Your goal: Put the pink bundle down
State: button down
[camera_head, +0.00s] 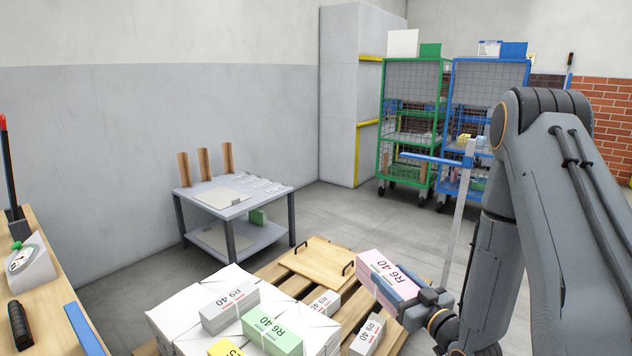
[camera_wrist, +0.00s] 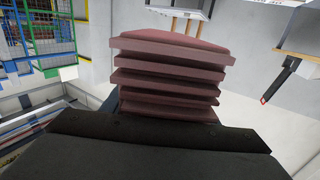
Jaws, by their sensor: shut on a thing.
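The pink bundle (camera_head: 388,276), marked R6 40, is at the right end of the pallet in the head view. My gripper (camera_head: 408,296) is shut on its right side. In the wrist view the pink bundle (camera_wrist: 172,75) fills the middle as a stack of layers, with the dark gripper body below it. I cannot tell whether the bundle touches the pallet or hangs just above it. Its underside is hidden.
The wooden pallet (camera_head: 276,272) bears white stacks (camera_head: 190,312), a green bundle (camera_head: 272,330), a grey R9 bundle (camera_head: 230,306), other small bundles (camera_head: 368,334) and a wooden board with handles (camera_head: 318,258). A grey table (camera_head: 232,196) stands behind; green (camera_head: 414,120) and blue cage trolleys stand further back.

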aim_at(398, 291)
notch_tip(398, 291, up, 20)
jog(key=w+m+t+h+p, duration=0.2)
jog(key=m+h+p, duration=0.4)
jog(key=p, duration=0.7)
jog(key=shift+n+h, duration=0.6)
jog(key=shift+h, duration=0.1)
jog(key=s+f, duration=0.2)
jog(key=f, duration=0.3)
jog(key=s+f, duration=0.3)
jog(key=f, duration=0.1)
jog(key=s+f, duration=0.2)
jog(key=f, duration=0.3)
jog(key=shift+s+f, duration=0.2)
jog(key=shift+f, duration=0.15)
jog(key=shift+s+f, duration=0.4)
jog(key=shift+f, duration=0.05)
